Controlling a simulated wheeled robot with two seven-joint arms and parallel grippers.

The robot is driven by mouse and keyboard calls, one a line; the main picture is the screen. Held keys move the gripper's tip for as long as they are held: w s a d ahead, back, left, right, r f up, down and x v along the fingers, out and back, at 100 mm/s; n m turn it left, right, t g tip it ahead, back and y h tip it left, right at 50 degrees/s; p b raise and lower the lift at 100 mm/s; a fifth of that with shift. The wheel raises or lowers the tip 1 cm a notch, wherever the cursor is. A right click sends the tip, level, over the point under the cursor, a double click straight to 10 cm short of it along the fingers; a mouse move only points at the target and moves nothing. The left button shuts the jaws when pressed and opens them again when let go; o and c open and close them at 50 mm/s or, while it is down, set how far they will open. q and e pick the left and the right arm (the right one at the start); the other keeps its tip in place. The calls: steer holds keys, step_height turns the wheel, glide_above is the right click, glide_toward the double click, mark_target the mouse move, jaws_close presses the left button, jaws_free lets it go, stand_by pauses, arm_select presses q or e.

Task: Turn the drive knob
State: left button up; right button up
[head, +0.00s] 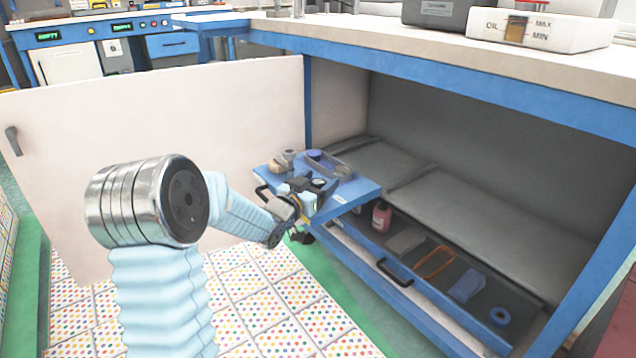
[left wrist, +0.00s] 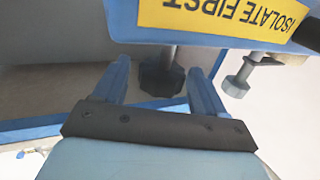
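A dark lobed knob (left wrist: 161,79) hangs on a metal stem under a blue plate (left wrist: 222,39) in the left wrist view. My left gripper (left wrist: 160,66) has its two blue fingers apart, one on each side of the knob, with gaps visible between fingers and knob. A second stem with a grey foot (left wrist: 237,86) stands to the right, outside the fingers. In the head view my left gripper (head: 297,207) is at the near-left edge of a small blue tray (head: 350,190); its fingertips are hard to make out. My right gripper is not in view.
A yellow "ISOLATE FIRST" label (left wrist: 225,14) is on the plate. An open cabinet door (head: 230,110) stands behind my left arm. A pulled-out drawer with a black handle (head: 394,273) holds several items, including a pink bottle (head: 381,216). The worktop (head: 440,50) overhangs the cabinet.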

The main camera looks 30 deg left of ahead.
arm_select(q)
steer(key=s, duration=1.3)
steer(key=shift+s+a+p, duration=0.2)
steer(key=shift+s+p, duration=0.2)
steer(key=shift+p, duration=0.05)
